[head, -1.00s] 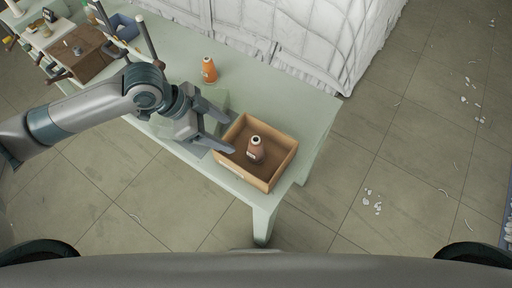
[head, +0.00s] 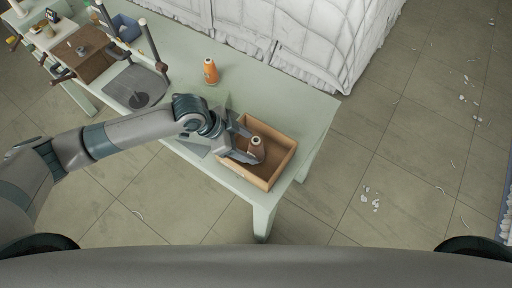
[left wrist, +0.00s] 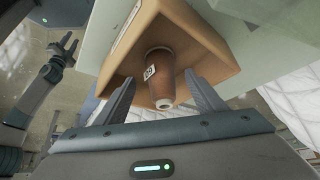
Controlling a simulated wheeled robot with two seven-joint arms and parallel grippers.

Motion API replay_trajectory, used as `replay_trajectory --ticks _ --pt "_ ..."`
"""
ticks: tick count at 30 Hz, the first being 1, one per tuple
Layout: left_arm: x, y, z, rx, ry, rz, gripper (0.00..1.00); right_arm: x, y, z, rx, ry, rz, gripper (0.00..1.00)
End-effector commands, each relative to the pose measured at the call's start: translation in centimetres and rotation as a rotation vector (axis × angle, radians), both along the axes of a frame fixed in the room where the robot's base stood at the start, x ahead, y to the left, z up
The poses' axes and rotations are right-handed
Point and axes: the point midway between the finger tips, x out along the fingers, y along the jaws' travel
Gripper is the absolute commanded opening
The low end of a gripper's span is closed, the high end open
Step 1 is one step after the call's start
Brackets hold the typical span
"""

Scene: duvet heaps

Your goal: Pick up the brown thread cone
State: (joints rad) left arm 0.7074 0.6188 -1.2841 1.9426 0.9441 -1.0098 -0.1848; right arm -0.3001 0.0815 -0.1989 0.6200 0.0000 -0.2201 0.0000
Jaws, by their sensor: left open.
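The brown thread cone (head: 257,146) stands in a wooden tray (head: 283,166) on the pale green table. In the left wrist view the cone (left wrist: 161,75) shows a white label and its pale top faces the camera. My left gripper (head: 252,145) is open, with its fingers reaching over the tray on either side of the cone. In the left wrist view the gripper (left wrist: 163,90) has the cone between its two fingers, with gaps on both sides. Whether a finger touches it in the head view I cannot tell.
An orange thread cone (head: 210,72) stands on the table (head: 310,110) behind the tray. A sewing station with a dark plate and posts fills the left end. White quilted fabric (head: 310,40) hangs at the back. The tray's walls surround the brown cone.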

Motion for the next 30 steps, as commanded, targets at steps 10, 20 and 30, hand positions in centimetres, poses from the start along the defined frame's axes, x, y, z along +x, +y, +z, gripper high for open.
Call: replay_trajectory --ticks 10,20,30 --pt "0.2 -0.8 -1.0 0.001 0.003 0.001 0.63 0.0 0.6 1.2 0.006 0.000 0.000 0.31" --pt "0.7 -2.5 -4.0 0.001 0.002 0.001 0.63 0.0 0.4 2.5 0.004 0.000 0.000 0.31" --pt "0.7 -2.7 -4.4 0.000 0.000 0.000 0.63 0.0 0.0 2.5 0.000 0.000 0.002 0.31"
